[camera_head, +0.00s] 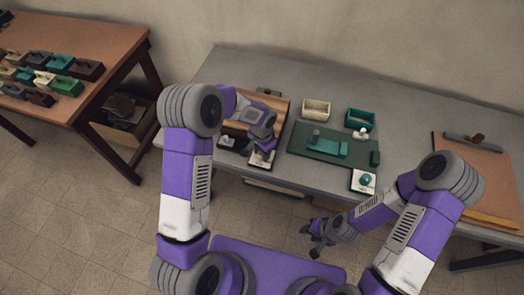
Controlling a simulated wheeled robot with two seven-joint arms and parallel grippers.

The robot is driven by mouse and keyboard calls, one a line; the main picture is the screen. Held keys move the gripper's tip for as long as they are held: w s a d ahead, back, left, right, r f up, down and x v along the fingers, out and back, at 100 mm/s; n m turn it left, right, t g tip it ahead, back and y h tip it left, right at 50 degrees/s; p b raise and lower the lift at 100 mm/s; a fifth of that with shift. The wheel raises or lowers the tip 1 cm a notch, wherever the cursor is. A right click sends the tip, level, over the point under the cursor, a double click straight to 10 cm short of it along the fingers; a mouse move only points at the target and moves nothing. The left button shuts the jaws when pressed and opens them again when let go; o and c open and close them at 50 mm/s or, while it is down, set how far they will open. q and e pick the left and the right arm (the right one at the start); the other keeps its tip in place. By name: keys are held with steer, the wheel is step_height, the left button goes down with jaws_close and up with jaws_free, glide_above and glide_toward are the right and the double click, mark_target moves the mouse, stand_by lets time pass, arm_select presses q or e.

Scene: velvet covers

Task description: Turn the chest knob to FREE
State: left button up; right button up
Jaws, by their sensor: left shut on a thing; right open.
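A brown wooden chest-like box (277,103) stands on the grey table, partly hidden by my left arm. At its front is a dark-based plate with a pale top (258,162), just under my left gripper (264,151). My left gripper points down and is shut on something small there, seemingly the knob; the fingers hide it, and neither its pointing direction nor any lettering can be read. My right gripper (318,238) is open and empty, in front of the table edge and away from the chest.
A green mat-like board (312,150) with a teal block (325,146) lies right of the chest. A white plate with a teal knob (364,180) sits at the front edge. A cream bin (316,108) and a teal bin (359,118) stand behind. A wooden board (475,175) lies far right.

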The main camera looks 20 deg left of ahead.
arm_select(q)
steer(key=m, duration=0.5)
steer(key=shift+p, duration=0.3)
steer(key=shift+m, duration=0.3)
steer(key=o, duration=1)
steer(key=shift+o, duration=0.2)
step_height(320, 180, up, 8)
steer(key=shift+f+p, duration=0.2)
steer(key=shift+p, duration=0.5)
